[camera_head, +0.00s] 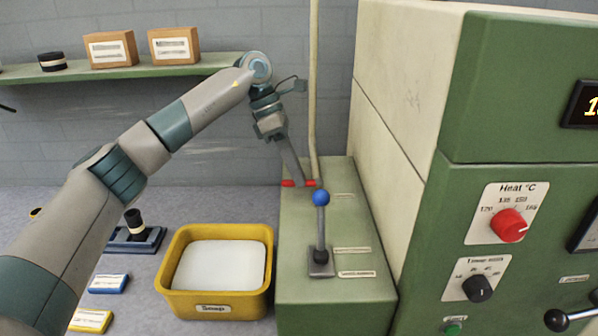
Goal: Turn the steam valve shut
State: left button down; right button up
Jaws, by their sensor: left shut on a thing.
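The steam valve's red handle (288,183) shows at the foot of the vertical pale pipe (313,95), at the back of the green ledge. Red shows on both sides of my left gripper's fingers. My left gripper (300,180) reaches down from above and is shut on the red handle. The fingers hide the middle of the handle and the valve body, so I cannot tell how far it is turned. My right gripper is not in view.
A blue-knobbed lever (321,222) stands upright on the ledge in front of the valve. The green machine (520,110) with heat dial (509,226) fills the right. A yellow tub (173,270) stands left of the ledge. A wall shelf (140,72) holds boxes behind my arm.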

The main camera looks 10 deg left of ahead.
pick_arm(q)
jog(key=c, duration=1.7)
grip_release()
jog(key=shift+c, duration=0.2)
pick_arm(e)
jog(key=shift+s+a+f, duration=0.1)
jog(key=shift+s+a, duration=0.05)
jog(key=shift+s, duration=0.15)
pick_arm(q)
jog(key=shift+a+r, duration=0.1)
jog(key=shift+r, duration=0.05)
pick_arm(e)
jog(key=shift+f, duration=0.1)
